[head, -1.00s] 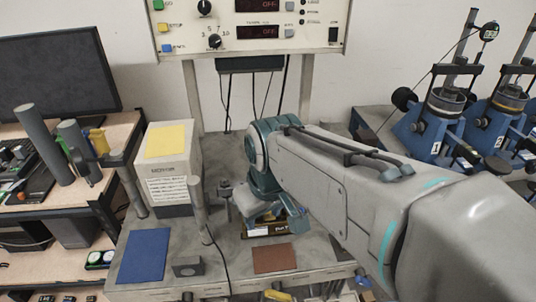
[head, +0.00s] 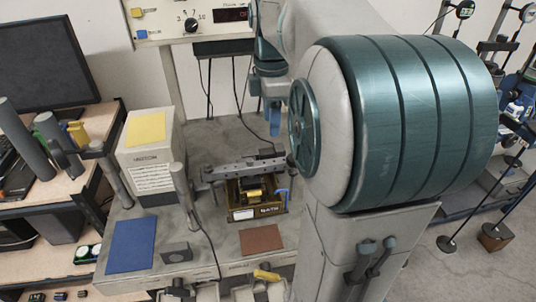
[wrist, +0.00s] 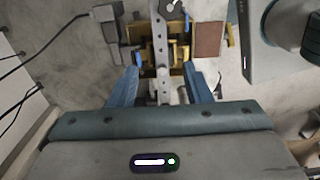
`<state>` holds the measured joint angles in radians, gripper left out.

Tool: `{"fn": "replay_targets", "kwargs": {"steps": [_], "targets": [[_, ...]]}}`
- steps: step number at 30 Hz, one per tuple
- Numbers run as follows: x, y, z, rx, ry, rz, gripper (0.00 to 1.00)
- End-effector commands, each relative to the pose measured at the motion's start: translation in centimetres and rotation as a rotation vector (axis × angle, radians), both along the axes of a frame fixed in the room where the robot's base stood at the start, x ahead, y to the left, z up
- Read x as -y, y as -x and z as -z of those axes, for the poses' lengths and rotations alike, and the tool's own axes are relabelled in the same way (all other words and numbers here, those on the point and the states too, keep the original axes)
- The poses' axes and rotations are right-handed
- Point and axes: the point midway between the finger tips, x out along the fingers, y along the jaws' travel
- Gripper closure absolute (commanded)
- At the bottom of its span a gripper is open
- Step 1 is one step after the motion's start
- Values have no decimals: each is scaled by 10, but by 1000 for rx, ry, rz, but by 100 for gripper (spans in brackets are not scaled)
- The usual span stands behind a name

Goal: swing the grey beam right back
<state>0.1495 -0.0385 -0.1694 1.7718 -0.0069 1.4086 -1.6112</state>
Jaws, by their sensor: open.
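The grey beam (head: 243,167) is a long bar with holes. In the head view it lies across the back of a brown open box (head: 272,208) with yellow parts inside. In the wrist view the beam (wrist: 163,62) runs lengthwise up the middle of the picture. My gripper (wrist: 161,80) is open and empty, with one blue finger on each side of the beam as seen from the wrist. In the head view my gripper (head: 272,120) points down above the beam's right part, apparently clear of it. The beam's right end is partly hidden by my arm.
A post (head: 184,190) stands left of the beam, and a white box with a yellow top (head: 146,129) stands behind it. A blue mat (head: 132,246) and a brown mat (head: 261,239) lie on the bench. A control panel (head: 185,20) hangs above the back.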

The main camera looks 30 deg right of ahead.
Motion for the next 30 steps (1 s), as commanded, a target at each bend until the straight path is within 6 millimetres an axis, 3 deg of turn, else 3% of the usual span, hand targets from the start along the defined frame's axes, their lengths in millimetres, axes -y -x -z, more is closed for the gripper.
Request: {"fn": "replay_targets", "kwargs": {"steps": [9, 15, 21, 30], "targets": [[0, 1, 68, -4, -1, 3, 55], [0, 1, 101, -2, -1, 3, 55], [0, 0, 117, 0, 0, 4, 55], [0, 0, 118, 1, 0, 3, 55]]}}
